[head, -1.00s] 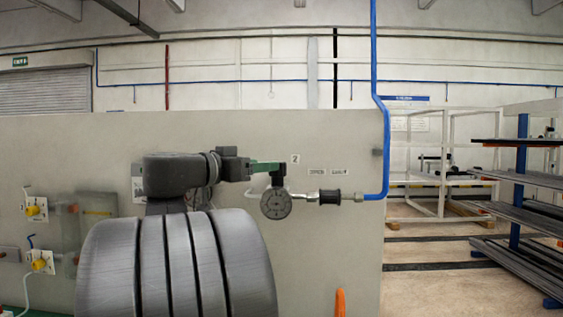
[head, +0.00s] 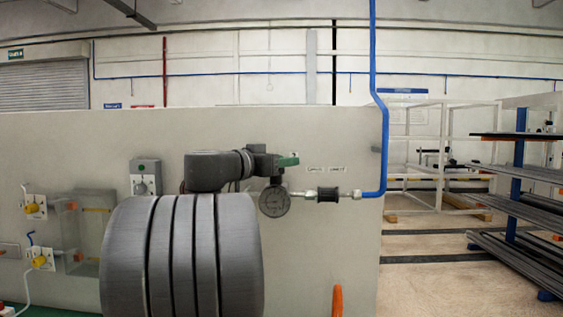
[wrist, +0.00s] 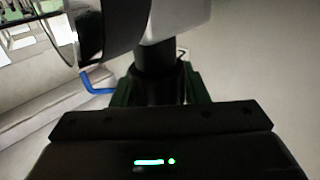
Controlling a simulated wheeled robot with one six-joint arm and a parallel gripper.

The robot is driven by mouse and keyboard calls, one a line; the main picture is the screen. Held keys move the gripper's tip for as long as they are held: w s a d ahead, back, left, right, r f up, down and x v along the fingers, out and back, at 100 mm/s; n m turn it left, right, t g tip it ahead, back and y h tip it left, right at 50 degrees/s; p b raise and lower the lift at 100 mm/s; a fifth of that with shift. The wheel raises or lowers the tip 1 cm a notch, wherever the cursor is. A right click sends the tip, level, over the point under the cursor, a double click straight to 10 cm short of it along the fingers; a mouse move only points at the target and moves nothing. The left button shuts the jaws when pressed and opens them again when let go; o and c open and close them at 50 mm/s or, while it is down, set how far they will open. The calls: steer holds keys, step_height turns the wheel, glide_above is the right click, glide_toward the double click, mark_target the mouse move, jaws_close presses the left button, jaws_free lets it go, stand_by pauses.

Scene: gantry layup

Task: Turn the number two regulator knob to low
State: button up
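The number two regulator stands at the panel, with its round grey dial gauge (head: 274,202) facing me in the head view. My gripper (head: 286,161), with green fingers, is just above the gauge and hides most of the knob there. In the wrist view the dark knob stem (wrist: 156,72) stands under a pale grey body (wrist: 176,20). My gripper's green fingers (wrist: 158,92) lie on both sides of it. Whether they press on it or stand slightly apart cannot be told. The knob's setting is hidden.
Two small labels (head: 326,169), too small to read, are right of my gripper. A blue pipe (head: 384,140) joins the regulator's fitting from the right. A grey box (head: 146,178) and yellow-knobbed valves (head: 33,208) are left on the panel (head: 80,140). Racks (head: 515,180) stand far right.

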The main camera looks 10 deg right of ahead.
steer(key=c, duration=0.5)
steer(key=shift+f+b, duration=0.1)
steer(key=shift+b, duration=0.35)
